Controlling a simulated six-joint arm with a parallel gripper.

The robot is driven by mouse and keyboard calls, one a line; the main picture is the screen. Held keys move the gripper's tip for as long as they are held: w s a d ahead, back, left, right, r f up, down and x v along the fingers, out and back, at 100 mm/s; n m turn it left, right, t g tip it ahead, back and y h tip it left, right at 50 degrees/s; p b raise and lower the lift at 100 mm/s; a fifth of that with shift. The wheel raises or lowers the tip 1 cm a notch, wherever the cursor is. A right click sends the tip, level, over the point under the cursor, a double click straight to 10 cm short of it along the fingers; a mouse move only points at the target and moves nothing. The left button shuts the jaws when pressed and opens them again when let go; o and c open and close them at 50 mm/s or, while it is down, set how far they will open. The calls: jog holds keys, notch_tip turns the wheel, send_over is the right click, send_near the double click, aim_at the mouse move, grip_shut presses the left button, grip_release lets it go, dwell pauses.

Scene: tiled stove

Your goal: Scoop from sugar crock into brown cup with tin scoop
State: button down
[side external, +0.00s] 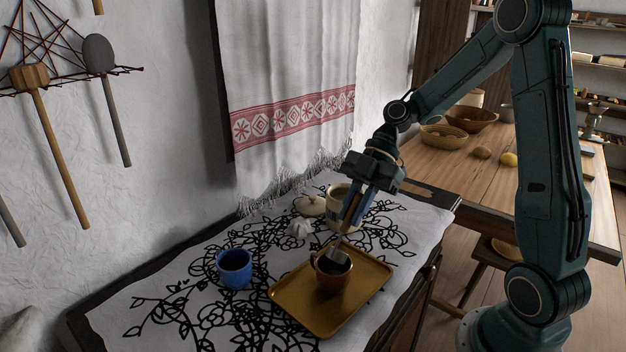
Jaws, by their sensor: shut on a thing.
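My gripper (358,208) is shut on the tin scoop (339,255), a small grey metal scoop that points downward. The scoop's head is at the mouth of the brown cup (331,283); I cannot tell how far inside it is or whether it holds sugar. The brown cup stands upright on a yellow tray (303,318) and looks dark inside. The cream crock (334,209), likely the sugar crock, stands behind my gripper and is partly hidden by it. Its contents cannot be seen.
A blue cup (235,269) stands left of the tray on the patterned cloth (190,300). A pale lid (310,205) and a small whitish lump (299,228) lie left of the crock. A white towel (285,90) hangs behind. A wooden table with bowls stands at the right.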

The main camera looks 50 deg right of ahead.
jog(key=shift+r+h, duration=0.2)
jog(key=shift+h, duration=2)
jog(key=shift+r+h, duration=0.1)
jog(key=shift+h, duration=1.8)
